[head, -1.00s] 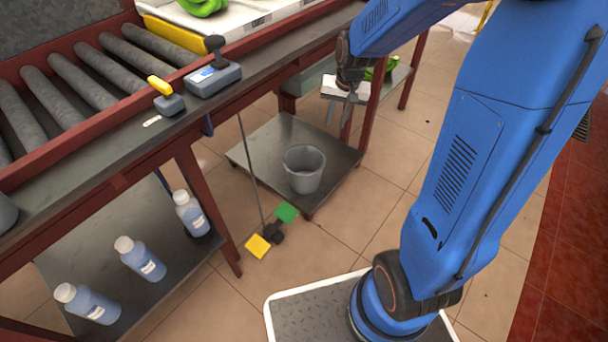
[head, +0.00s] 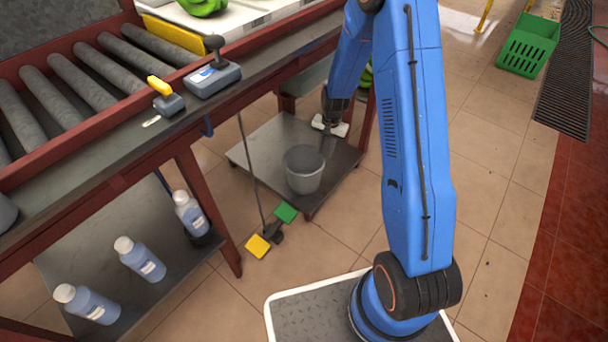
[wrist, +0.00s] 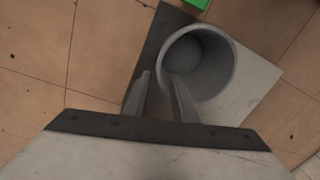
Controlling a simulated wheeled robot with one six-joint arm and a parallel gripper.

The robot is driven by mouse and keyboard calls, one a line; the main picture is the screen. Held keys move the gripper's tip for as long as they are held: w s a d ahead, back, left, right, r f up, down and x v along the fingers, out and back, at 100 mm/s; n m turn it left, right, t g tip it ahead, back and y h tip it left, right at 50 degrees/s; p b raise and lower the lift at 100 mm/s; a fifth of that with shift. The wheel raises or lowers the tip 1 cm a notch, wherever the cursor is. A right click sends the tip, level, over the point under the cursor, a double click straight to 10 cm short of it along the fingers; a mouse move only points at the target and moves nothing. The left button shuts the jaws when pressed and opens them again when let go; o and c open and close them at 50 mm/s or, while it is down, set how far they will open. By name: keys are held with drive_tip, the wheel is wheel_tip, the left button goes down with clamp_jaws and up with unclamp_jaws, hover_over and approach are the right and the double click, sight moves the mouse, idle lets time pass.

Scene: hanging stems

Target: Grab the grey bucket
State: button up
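The grey bucket (head: 304,172) stands upright on a low metal shelf (head: 262,146) under the conveyor table. My gripper (head: 327,143) is just behind and to the right of the bucket's rim in the head view, pointing down. In the wrist view the bucket (wrist: 202,62) lies at the upper right, and its inside looks empty. My gripper's two fingers (wrist: 160,82) are apart. The right finger overlaps the near edge of the bucket's opening in the picture. The left finger is outside the bucket. I cannot tell whether either finger touches it.
A red table leg (head: 366,121) stands right of the shelf. A thin rod runs down to a floor tool with yellow (head: 257,247) and green (head: 286,212) pads. Several bottles (head: 140,259) stand on the left shelf. A green crate (head: 528,45) is far right on open floor.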

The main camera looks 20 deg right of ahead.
sight(322, 166)
drive_tip(key=f, duration=1.2)
drive_tip(key=shift+w+a, duration=0.3)
drive_tip(key=shift+a, duration=0.1)
drive_tip(key=shift+w+a+f, duration=0.1)
drive_tip(key=shift+a+f, duration=0.05)
drive_tip(key=shift+f, duration=1.2)
drive_tip(key=shift+w+a+f, duration=0.1)
drive_tip(key=shift+a+f, duration=0.05)
drive_tip(key=shift+f, duration=1.15)
clamp_jaws()
